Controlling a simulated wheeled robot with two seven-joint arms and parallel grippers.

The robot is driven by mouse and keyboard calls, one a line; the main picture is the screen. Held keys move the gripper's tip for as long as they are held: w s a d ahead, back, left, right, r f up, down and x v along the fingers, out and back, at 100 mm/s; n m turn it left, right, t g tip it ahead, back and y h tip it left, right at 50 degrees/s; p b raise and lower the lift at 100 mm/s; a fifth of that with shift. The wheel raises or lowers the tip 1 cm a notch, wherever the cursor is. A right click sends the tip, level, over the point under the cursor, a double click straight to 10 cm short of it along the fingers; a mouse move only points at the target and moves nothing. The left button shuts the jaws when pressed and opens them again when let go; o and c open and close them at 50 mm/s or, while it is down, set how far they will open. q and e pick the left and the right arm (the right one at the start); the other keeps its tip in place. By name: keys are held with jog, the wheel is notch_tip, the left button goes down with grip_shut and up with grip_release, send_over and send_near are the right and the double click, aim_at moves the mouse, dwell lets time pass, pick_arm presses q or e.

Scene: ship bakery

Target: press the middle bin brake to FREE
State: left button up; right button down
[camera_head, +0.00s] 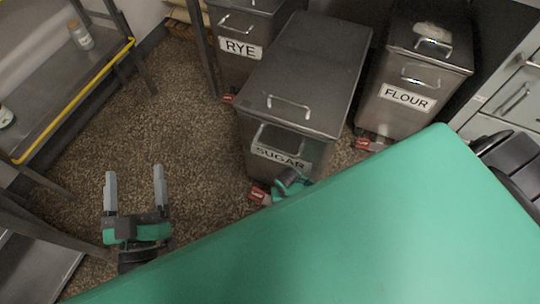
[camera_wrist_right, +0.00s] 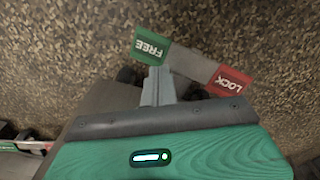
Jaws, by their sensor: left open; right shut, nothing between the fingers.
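The middle bin (camera_head: 318,55) is the steel one labelled SUGAR. Its brake is a bar with a green FREE pad (camera_wrist_right: 151,48) at one end and a red LOCK pad (camera_wrist_right: 229,82) at the other. The red pad also shows low at the bin's front in the head view (camera_head: 258,194). My right gripper (camera_wrist_right: 157,72) is shut and empty, its tips at the edge of the FREE pad; I cannot tell if they touch it. In the head view it hides the green pad. My left gripper (camera_head: 136,176) is open and empty over the floor at left.
A RYE bin (camera_head: 240,46) stands behind left and a FLOUR bin (camera_head: 404,100) at right, each with a red brake pad low in front. A rack with a yellow edge (camera_head: 75,100) stands at far left. The speckled floor (camera_head: 185,130) between is clear.

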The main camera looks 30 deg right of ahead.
jog(key=shift+r, duration=0.3)
jog(key=shift+r+p, duration=0.3)
jog(key=shift+p, duration=0.35)
pick_arm(q)
jog(key=s+d+f+g, duration=0.1)
jog(key=s+f+g, duration=0.1)
jog(key=f, duration=0.3)
jog(key=s+d+f+g+p, duration=0.1)
jog(key=s+f+g, duration=0.1)
jog(key=f+g, duration=0.3)
jog(key=shift+s+d+f+y, duration=0.3)
jog(key=shift+d+f, duration=0.1)
jog(key=shift+f, duration=0.25)
pick_arm(e)
jog(key=shift+r, duration=0.5)
jog(key=shift+a, duration=0.1)
